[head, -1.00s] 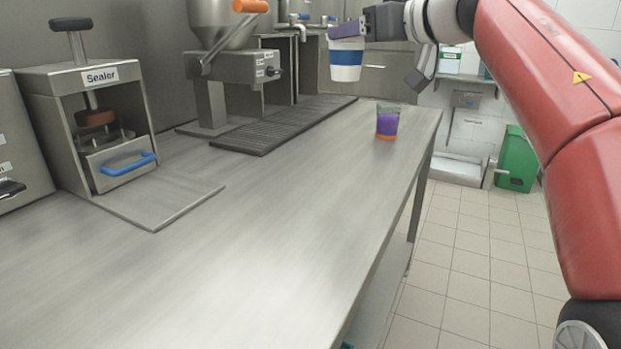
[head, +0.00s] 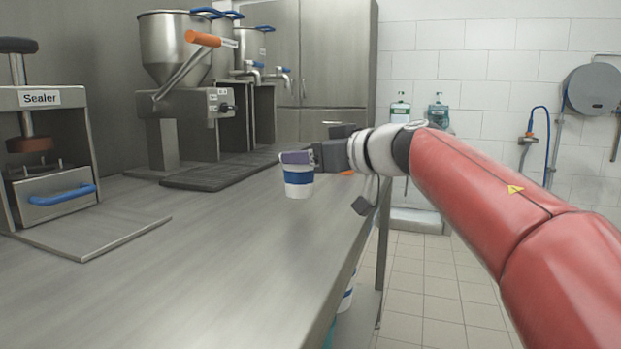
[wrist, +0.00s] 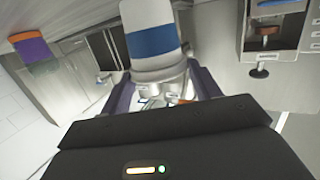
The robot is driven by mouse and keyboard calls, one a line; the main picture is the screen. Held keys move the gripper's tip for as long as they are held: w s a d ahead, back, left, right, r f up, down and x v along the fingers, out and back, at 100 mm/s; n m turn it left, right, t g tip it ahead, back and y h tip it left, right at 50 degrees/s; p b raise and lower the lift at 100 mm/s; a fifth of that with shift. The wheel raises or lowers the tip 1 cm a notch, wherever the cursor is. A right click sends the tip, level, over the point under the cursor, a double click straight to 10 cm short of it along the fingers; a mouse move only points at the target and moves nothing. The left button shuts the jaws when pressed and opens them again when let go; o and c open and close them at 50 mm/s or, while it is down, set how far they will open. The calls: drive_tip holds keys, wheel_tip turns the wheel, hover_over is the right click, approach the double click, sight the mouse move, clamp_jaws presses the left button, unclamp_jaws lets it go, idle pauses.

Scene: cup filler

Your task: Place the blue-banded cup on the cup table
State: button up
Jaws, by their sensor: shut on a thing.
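The blue-banded cup (head: 299,181) is white with a blue band and hangs upright in my gripper (head: 297,158), over the long steel counter (head: 180,270). I cannot tell how far it is above the surface. The wrist view also shows the cup (wrist: 150,40) between the purple fingers. My gripper is shut on the cup near its upper part. The cup table is not clearly told apart from the counter in these views.
A purple and orange cup (wrist: 33,50) shows in the wrist view; in the head view my gripper mostly hides it. A sealer (head: 45,150) stands at left, a filler with hopper (head: 175,100) behind, with a dark grooved mat (head: 215,172). The front counter is clear.

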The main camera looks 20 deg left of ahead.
wheel_tip(320, 180, down, 3)
drive_tip(key=shift+r+b, duration=0.1)
drive_tip(key=shift+b, duration=0.4)
drive_tip(key=shift+r, duration=0.15)
drive_tip(key=o, duration=0.9)
drive_tip(key=shift+s+d, duration=0.1)
drive_tip(key=shift+d, duration=0.15)
drive_tip(key=p+v, duration=0.1)
drive_tip(key=v, duration=1)
drive_tip(key=shift+s+d+r+p, duration=0.1)
drive_tip(key=shift+d+p, duration=0.1)
drive_tip(key=shift+p, duration=0.15)
